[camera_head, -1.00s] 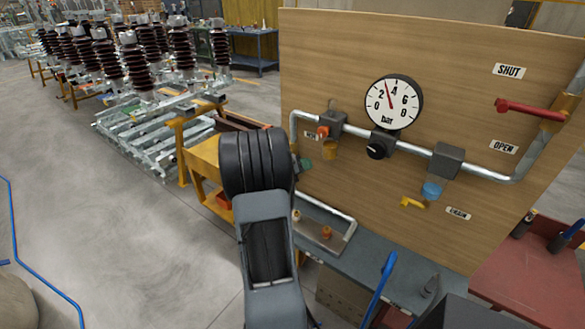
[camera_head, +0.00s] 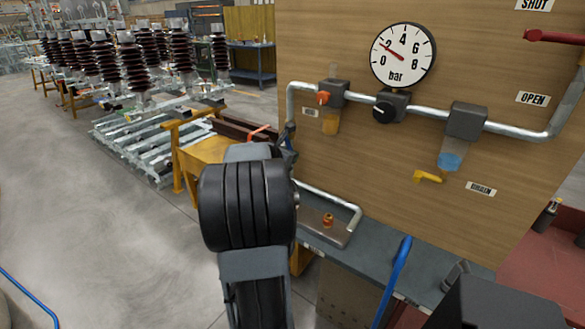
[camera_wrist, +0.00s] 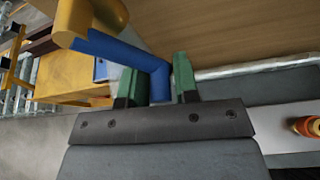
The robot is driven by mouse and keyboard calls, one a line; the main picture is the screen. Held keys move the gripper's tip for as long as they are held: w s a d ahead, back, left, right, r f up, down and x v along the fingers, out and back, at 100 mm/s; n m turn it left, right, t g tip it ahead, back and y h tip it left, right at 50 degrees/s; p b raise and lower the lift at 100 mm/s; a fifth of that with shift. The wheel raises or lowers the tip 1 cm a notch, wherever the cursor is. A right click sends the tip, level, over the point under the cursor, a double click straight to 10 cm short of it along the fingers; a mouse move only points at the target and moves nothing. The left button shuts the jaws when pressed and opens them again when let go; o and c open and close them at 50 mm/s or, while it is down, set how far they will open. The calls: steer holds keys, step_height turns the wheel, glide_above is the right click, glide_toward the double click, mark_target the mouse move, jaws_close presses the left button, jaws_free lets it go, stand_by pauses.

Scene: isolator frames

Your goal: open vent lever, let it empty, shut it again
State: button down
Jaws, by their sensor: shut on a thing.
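A blue lever (camera_wrist: 125,52) shows in the wrist view. It runs from a yellow-orange body (camera_wrist: 82,20) at upper left, bends, and ends between the green fingertips of my gripper (camera_wrist: 160,80), which is shut on it. In the head view my own arm hides most of the gripper and this lever, at the board's left edge. I cannot tell how far the lever is turned. The round gauge (camera_head: 403,55) on the wooden board has its red needle near 2 bar.
A red lever (camera_head: 555,37) sits at right between SHUT and OPEN (camera_head: 533,98) signs. A yellow drain lever (camera_head: 428,177) hangs under the right-hand valve. Open floor (camera_head: 110,240) lies left.

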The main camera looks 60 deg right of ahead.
steer(key=shift+w+d+f+m+t+h+b, duration=0.15)
steer(key=shift+w+m+t+b, duration=0.35)
steer(key=shift+b, duration=0.8)
steer(key=shift+w+d+r+m+t+h+b, duration=0.1)
steer(key=shift+w+m+t+b, duration=0.25)
steer(key=shift+m+b, duration=0.65)
steer(key=shift+w+d+f+m+t+h+b, duration=0.15)
steer(key=shift+w+m+t+b, duration=0.25)
steer(key=shift+b, duration=1.15)
steer(key=shift+w+a+r, duration=0.1)
steer(key=shift+w+r, duration=0.05)
steer(key=c, duration=1.1)
jaws_free()
steer(key=shift+o, duration=0.2)
steer(key=shift+a, duration=0.1)
steer(key=w+v, duration=0.1)
steer(key=v, duration=1.2)
steer(key=shift+s+a+p, duration=0.35)
steer(key=shift+s, duration=0.1)
